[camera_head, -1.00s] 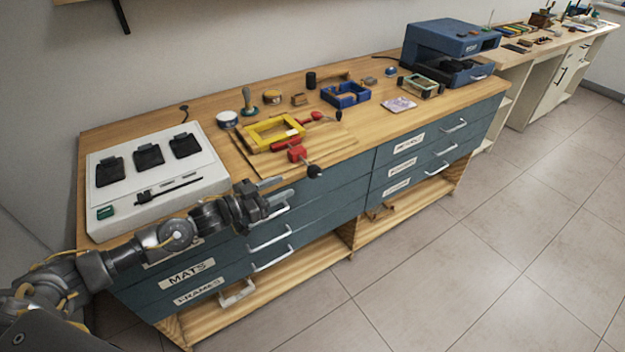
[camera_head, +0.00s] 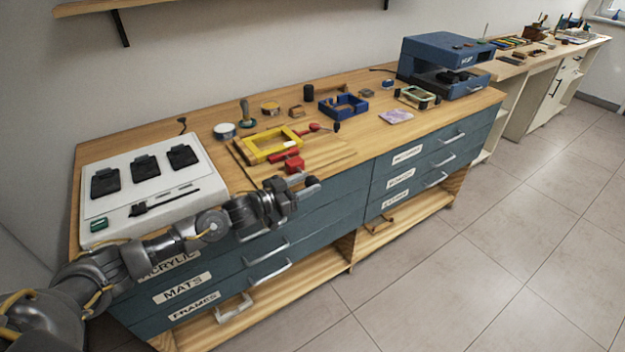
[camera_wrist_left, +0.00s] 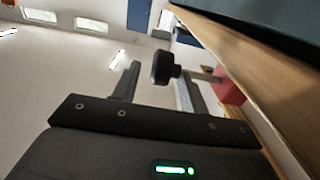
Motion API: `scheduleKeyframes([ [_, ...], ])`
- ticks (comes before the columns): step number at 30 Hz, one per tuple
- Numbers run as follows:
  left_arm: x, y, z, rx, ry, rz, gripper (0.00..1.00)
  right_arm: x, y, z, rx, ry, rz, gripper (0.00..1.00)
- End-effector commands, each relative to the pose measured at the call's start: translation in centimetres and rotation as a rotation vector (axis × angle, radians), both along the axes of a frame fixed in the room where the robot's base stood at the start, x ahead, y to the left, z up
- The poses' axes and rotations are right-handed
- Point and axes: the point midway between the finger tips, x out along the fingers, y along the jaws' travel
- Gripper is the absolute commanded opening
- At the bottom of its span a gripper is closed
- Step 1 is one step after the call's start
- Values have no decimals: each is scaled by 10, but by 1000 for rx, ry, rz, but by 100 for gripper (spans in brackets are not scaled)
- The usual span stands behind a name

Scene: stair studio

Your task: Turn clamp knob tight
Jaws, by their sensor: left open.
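A red clamp (camera_head: 293,164) grips the front edge of the wooden bench beside the yellow frame (camera_head: 270,146). Its black round knob (camera_wrist_left: 164,68) sticks out past the bench edge, and the red clamp body (camera_wrist_left: 228,88) shows to its right in the left wrist view. My left gripper (camera_head: 300,183) is at the bench's front edge, just below the clamp. In the left wrist view its open fingers (camera_wrist_left: 157,85) stand to either side of the knob, with nothing held; I cannot tell whether one touches it. My right gripper is not in view.
A board (camera_head: 325,153) lies under the frame. A white machine with black pads (camera_head: 200,187) stands on the left of the bench. A blue frame (camera_head: 345,113) and a blue press (camera_head: 440,62) stand farther right. Drawers with handles (camera_head: 265,252) lie below the gripper.

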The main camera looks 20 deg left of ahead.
Motion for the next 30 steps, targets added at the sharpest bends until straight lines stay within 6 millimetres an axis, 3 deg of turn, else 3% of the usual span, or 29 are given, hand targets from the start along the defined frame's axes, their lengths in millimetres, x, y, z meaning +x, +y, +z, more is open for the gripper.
scheduleKeyframes([
  [6,16,-13,0,0,0,0,44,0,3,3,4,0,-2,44],
  [16,18,-15,-1,1,1,0,44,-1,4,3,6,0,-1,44],
  [24,17,-16,-1,0,1,-4,8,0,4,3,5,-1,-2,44],
  [30,16,-18,0,6,12,-7,8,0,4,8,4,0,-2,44],
])
